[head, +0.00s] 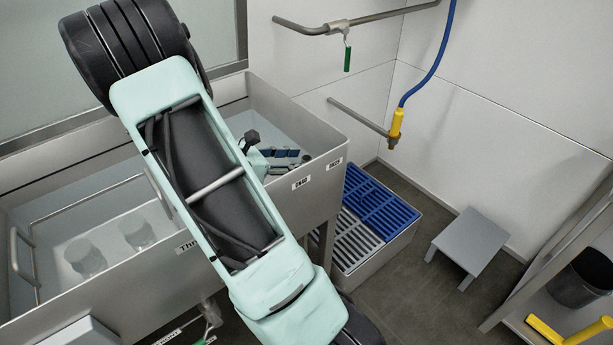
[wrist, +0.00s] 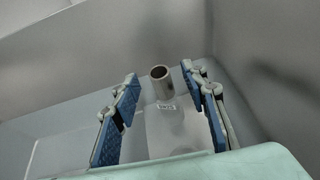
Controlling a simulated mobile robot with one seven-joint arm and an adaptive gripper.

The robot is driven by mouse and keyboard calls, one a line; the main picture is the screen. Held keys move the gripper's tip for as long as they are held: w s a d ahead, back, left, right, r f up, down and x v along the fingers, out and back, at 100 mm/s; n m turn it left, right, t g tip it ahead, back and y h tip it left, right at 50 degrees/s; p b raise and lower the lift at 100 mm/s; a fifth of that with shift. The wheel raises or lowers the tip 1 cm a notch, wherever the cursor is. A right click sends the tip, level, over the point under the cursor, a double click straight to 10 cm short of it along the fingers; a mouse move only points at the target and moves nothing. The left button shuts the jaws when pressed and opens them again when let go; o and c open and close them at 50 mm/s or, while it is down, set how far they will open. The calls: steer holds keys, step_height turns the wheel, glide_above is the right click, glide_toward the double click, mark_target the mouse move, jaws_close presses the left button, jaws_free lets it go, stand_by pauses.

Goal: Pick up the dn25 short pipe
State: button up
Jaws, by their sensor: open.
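The short pipe (wrist: 161,87) shows in the wrist view as a grey metal tube with a dark open end facing me. It is inside a grey metal tank. My gripper (wrist: 159,75) is open, its blue-padded fingers to the left and right of the pipe in the picture. Clear gaps show on both sides, and the pipe appears to be beyond the fingertips. In the head view, my gripper (head: 285,156) reaches into the right tank compartment, partly hidden by my arm.
Tank walls (head: 300,120) surround my gripper closely. The left compartment holds two clear jars (head: 86,258). A blue hose (head: 432,70) with a yellow nozzle hangs at the wall. Crates with blue and grey grates (head: 380,208) and a grey step stool (head: 470,243) stand on the floor.

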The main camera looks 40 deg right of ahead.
mark_target(310, 159)
steer(key=x, duration=0.3)
steer(key=shift+d+f, duration=0.1)
steer(key=shift+d, duration=0.1)
jaws_close()
